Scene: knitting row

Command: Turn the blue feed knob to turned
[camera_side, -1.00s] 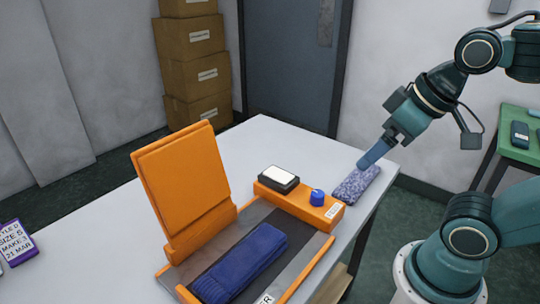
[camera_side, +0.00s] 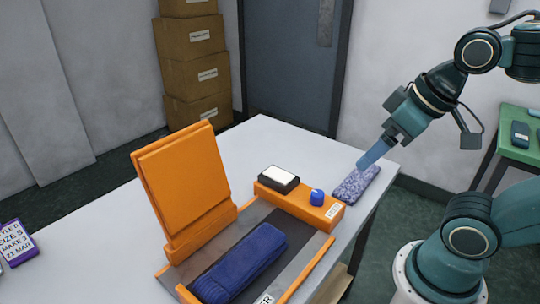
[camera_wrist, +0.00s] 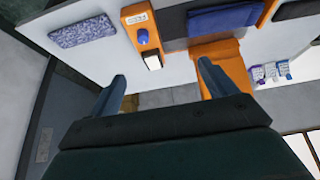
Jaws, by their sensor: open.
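The blue feed knob (camera_side: 317,197) stands on the orange block (camera_side: 297,206) at the right end of the orange machine. In the wrist view the knob (camera_wrist: 143,37) shows beyond my fingers, near a white label. My gripper (camera_side: 366,163) is above the speckled blue-purple pad at the table's right side, apart from the knob. In the wrist view my gripper (camera_wrist: 162,80) has its two fingers spread with nothing between them. Whether the knob has a pointer mark is too small to tell.
A folded blue knit piece (camera_side: 240,264) lies on the machine's dark bed, beside an upright orange panel (camera_side: 185,185). A black-and-white box (camera_side: 279,178) sits behind the knob. The speckled pad (camera_side: 357,184) lies right of it. The table's back (camera_side: 262,135) is clear.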

